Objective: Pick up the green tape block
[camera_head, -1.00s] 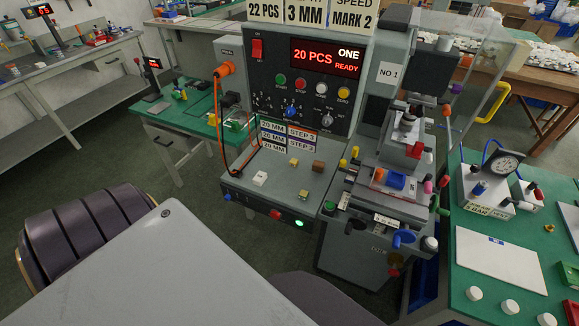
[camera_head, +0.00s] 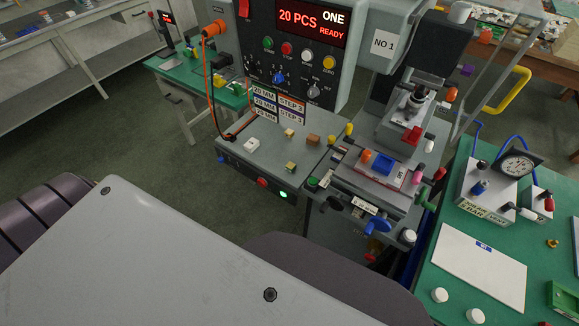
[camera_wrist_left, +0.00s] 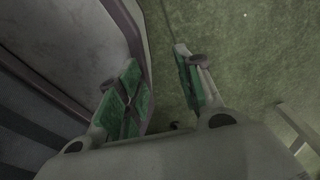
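A green block-like piece (camera_head: 565,302) shows at the bottom right corner of the head view, on the green table, partly cut off by the frame edge. I cannot tell for sure whether it is the green tape block. Neither gripper shows in the head view.
The grey machine (camera_head: 300,90) with its display stands in the middle. The slide unit with a blue block (camera_head: 383,163) is right of its shelf. The right table (camera_head: 470,200) carries a dial gauge (camera_head: 518,164), a white sheet (camera_head: 480,265) and white knobs.

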